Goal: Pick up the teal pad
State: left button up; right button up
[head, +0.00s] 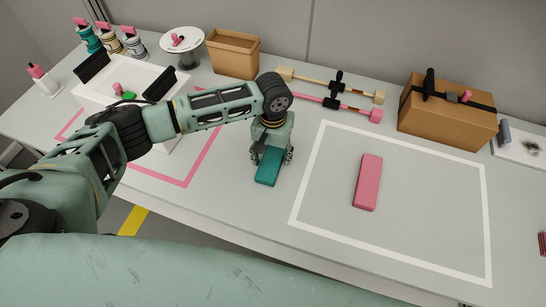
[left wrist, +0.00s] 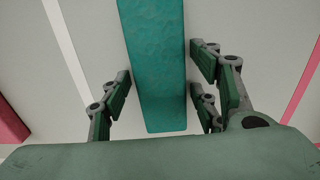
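The teal pad (head: 268,172) lies on the grey table, between the pink outline and the white outline. My left gripper (head: 271,157) points down over its far end, with fingers on both sides. In the left wrist view the teal pad (left wrist: 157,60) runs between the green finger pads. A narrow gap shows on each side, so the gripper looks open around it and not closed on it. The pad's far end is hidden under the gripper in the head view. My right gripper is not in view.
A pink pad (head: 367,182) lies inside the white outline (head: 304,187) to the right. Behind are an open cardboard box (head: 233,55), two clamps (head: 330,86) and a strapped carton (head: 446,115). Bottles (head: 108,39) stand at the back left. The table around the teal pad is clear.

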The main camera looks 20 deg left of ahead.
pick_arm(q)
jog(key=c, duration=0.6)
jog(key=shift+r, duration=0.15)
